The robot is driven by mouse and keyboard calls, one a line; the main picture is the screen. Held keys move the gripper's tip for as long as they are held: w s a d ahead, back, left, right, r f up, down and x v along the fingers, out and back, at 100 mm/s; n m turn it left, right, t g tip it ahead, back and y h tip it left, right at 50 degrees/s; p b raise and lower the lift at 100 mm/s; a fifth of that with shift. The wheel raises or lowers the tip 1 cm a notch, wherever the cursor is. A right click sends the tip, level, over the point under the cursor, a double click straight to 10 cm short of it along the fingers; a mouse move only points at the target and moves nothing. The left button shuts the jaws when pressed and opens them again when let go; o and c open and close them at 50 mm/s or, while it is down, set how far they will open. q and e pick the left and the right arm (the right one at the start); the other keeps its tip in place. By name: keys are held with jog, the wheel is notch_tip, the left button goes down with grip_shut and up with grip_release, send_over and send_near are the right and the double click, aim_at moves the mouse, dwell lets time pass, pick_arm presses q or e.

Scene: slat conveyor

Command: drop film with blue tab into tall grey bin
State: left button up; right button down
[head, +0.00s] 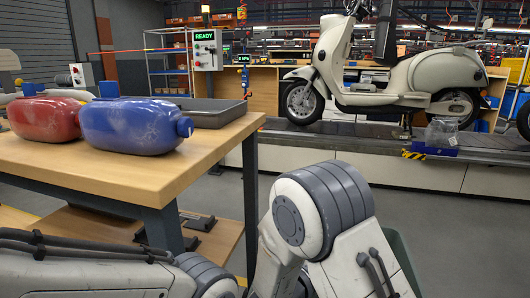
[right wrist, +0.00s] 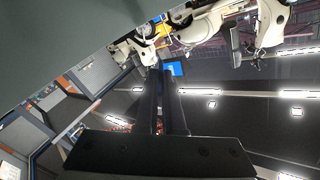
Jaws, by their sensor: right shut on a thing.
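In the right wrist view, my right gripper (right wrist: 165,72) shows as two long black fingers close together. A small blue patch (right wrist: 174,68), which looks like the blue tab of the film, is at the fingertips. The gripper is shut on the film; its clear sheet is hard to make out. A large plain grey-green surface (right wrist: 60,45) fills the upper left of that view, close by, and looks like the bin's wall. In the head view, a grey-green edge (head: 404,258) shows behind my right arm, likely the tall bin, mostly hidden. My left gripper is out of the head view.
A wooden table (head: 150,185) at left holds a red bottle (head: 45,118), a blue bottle (head: 130,125) and a dark tray (head: 215,112). A cream scooter (head: 390,80) stands on the conveyor (head: 350,140) behind. A blue box (head: 428,148) with clear wrap sits there too.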

jog(key=shift+f, duration=0.3)
jog(key=c, duration=0.9)
grip_release()
jog(key=shift+c, duration=0.2)
jog(key=v, duration=0.7)
jog(key=shift+s+a+p, duration=0.2)
jog(key=shift+p, duration=0.2)
